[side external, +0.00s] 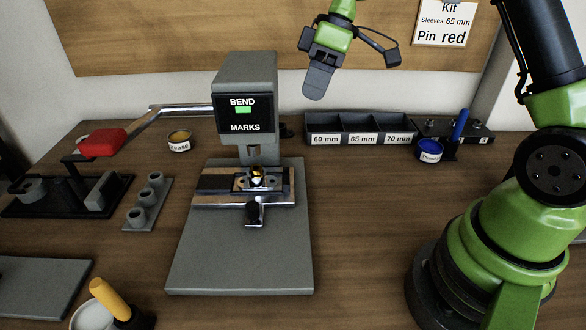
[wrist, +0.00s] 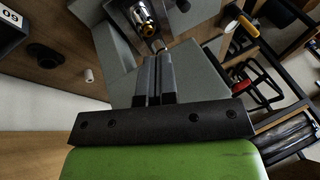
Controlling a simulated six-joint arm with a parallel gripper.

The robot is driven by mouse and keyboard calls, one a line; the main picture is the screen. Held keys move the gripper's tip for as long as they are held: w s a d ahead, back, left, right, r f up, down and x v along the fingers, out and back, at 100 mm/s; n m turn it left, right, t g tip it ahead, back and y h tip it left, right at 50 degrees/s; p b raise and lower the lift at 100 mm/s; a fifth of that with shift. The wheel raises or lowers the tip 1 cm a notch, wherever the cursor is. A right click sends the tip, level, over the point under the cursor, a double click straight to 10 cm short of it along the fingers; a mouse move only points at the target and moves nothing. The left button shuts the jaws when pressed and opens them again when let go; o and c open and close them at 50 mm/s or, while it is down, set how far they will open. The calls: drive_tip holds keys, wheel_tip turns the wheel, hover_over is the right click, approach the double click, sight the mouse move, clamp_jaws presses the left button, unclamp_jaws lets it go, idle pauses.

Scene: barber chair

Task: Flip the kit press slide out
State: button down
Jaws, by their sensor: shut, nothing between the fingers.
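The grey kit press (side external: 240,240) stands in the middle of the bench, with a lit panel reading "BEND MARKS" on its head. Its slide (side external: 209,183) lies across the base below the head, with a small gold and silver piece (side external: 257,176) at its middle. A black knob (side external: 254,213) sticks out toward the front of the slide. The gold and silver piece also shows at the top of the wrist view (wrist: 145,22). My gripper (side external: 314,94) is shut and empty, high up to the right of the press head. Its fingers (wrist: 157,58) are together in the wrist view.
A three-part bin (side external: 360,144) marked 60, 65 and 70 mm stands behind right. A red-ended lever (side external: 102,142) reaches out left of the press. A grey block with several posts (side external: 148,203) stands left.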

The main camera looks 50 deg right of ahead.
sight(293, 183)
wheel_tip(293, 183, down, 9)
drive_tip(key=w+d+n+g+y, duration=0.1)
drive_tip(key=w+d+n+y, duration=0.1)
drive_tip(key=n, duration=0.1)
drive_tip(key=shift+w+d+r, duration=0.15)
drive_tip(key=shift+d, duration=0.05)
drive_tip(key=x, duration=1)
drive_tip(key=s+a, duration=0.9)
drive_tip(key=shift+s, duration=0.1)
idle(0.3)
drive_tip(key=v, duration=1)
drive_tip(key=shift+w, duration=0.2)
